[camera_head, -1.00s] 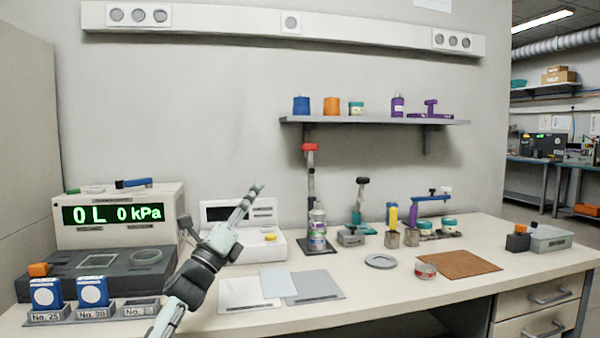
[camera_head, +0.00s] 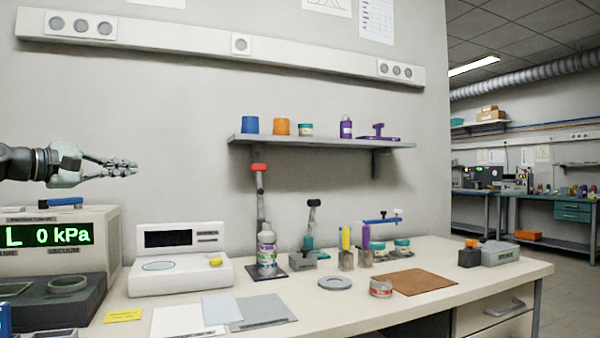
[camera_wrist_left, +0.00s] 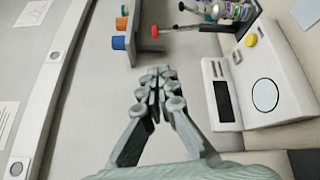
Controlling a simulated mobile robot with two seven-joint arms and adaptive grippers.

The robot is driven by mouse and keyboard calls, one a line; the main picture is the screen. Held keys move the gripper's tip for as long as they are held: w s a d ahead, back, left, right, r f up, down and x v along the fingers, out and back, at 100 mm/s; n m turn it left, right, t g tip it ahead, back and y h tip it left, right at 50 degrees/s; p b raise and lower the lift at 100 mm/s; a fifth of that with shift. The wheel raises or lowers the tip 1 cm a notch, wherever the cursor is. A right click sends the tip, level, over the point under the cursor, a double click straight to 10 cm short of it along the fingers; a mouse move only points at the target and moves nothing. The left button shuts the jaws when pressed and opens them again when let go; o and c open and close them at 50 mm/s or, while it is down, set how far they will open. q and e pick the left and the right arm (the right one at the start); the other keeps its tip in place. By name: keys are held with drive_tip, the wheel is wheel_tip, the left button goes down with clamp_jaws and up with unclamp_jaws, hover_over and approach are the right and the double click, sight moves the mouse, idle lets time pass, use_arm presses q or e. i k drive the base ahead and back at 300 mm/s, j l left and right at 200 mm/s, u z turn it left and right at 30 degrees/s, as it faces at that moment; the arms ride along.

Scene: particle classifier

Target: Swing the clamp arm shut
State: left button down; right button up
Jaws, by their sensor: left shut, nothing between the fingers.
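An upright arm with a red end (camera_head: 258,167) rises from a dark base plate, behind a purple-and-white labelled bottle (camera_head: 266,250); it looks like the clamp arm, standing raised, though I cannot be sure. Its red end (camera_wrist_left: 181,6) also shows at the top of the left wrist view. A shorter post with a dark head (camera_head: 313,203) stands to its right. My left gripper (camera_head: 128,166) is shut and empty, held in the air left of the red end at about its height, clear of it; its fingertips (camera_wrist_left: 160,90) show closed in the left wrist view. My right gripper is not in view.
A white instrument (camera_head: 178,260) stands below and right of my left gripper. The vacuum unit (camera_head: 55,240) with green digits is at far left. A wall shelf (camera_head: 320,143) with several small containers hangs above the bench. Flat sheets (camera_head: 262,310) lie in front.

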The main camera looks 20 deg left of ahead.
sight(259, 168)
drive_tip(key=i+j+z, duration=0.1)
drive_tip(key=z, duration=0.4)
drive_tip(key=j+z, duration=0.35)
drive_tip(key=z, duration=0.15)
drive_tip(key=i+j, duration=0.1)
drive_tip(key=j, duration=0.3)
drive_tip(key=i+j+u, duration=0.1)
drive_tip(key=j, duration=0.25)
drive_tip(key=i+j+u, duration=0.1)
drive_tip(key=j+u, duration=0.2)
